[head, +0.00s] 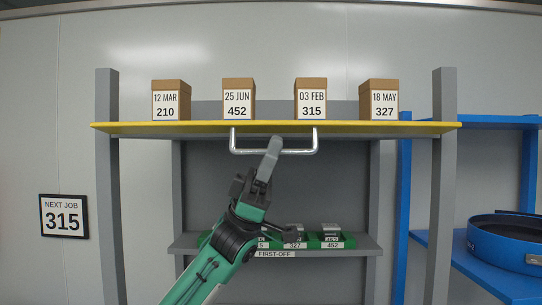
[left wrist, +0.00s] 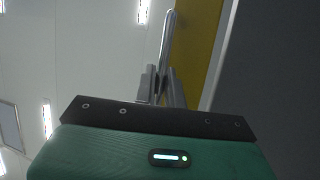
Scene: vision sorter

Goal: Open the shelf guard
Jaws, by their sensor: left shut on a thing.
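The shelf guard (head: 180,129) is a long yellow board across the front of the grey rack, seen as a thin, nearly level strip. A silver U-shaped handle (head: 236,143) hangs below its middle. My left gripper (head: 273,147) comes up from below and is shut on the handle's bar. In the left wrist view, the handle (left wrist: 168,38) runs up from between the two fingers (left wrist: 161,88), beside the yellow guard (left wrist: 200,45). The finger contact is partly hidden. My right gripper is not in view.
Several labelled boxes, including 210 (head: 170,101) and 315 (head: 311,100), stand in a row above the guard. A lower shelf (head: 355,250) holds a green tray (head: 347,238) of grey parts. A blue rack (head: 404,200) with a round blue part (head: 505,243) stands right. A 315 sign (head: 63,218) hangs left.

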